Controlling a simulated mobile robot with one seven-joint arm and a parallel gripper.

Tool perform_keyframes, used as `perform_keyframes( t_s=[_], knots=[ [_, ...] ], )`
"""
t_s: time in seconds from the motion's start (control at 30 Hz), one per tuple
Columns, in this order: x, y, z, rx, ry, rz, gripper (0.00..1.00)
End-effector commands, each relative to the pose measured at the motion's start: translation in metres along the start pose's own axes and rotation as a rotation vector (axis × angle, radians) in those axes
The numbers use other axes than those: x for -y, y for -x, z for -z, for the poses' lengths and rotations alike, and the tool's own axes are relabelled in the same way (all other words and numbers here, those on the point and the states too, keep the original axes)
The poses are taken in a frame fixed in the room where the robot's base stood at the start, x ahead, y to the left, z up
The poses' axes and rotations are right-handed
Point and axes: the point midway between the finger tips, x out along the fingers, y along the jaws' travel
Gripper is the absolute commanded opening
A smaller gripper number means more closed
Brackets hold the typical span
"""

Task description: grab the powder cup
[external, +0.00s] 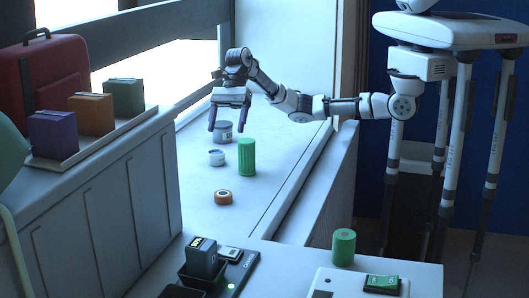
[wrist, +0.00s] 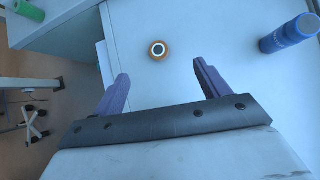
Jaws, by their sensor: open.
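My gripper (external: 229,116) is open and empty, with its fingers pointing down above the white bench surface. I cannot tell for certain which container is the powder cup.
A blue cylinder (wrist: 288,34) shows at the wrist view's upper right. A green roll (external: 343,247) stands on the front counter. Coloured boxes (external: 90,114) and a red case (external: 45,90) are on the left cabinet. The bench around the orange item is clear.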

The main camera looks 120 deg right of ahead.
Motion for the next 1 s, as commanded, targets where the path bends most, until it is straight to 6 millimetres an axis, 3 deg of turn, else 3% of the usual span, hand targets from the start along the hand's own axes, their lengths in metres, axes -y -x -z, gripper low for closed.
perform_keyframes(
  t_s=[0.03, 0.1, 0.2, 0.33, 0.47, 0.8, 1.0],
  knots=[
    [0.034, 0.017, 0.033, -0.086, -0.055, 0.071, 0.75],
    [0.065, 0.042, 0.072, -0.195, -0.122, 0.142, 0.75],
    [0.092, 0.07, 0.113, -0.308, -0.199, 0.205, 0.75],
    [0.104, 0.087, 0.137, -0.376, -0.249, 0.237, 0.75],
    [0.108, 0.077, 0.146, -0.387, -0.257, 0.238, 0.75],
    [0.117, 0.021, 0.169, -0.383, -0.254, 0.236, 0.75],
    [0.119, 0.01, 0.174, -0.381, -0.252, 0.237, 0.75]
  ],
)
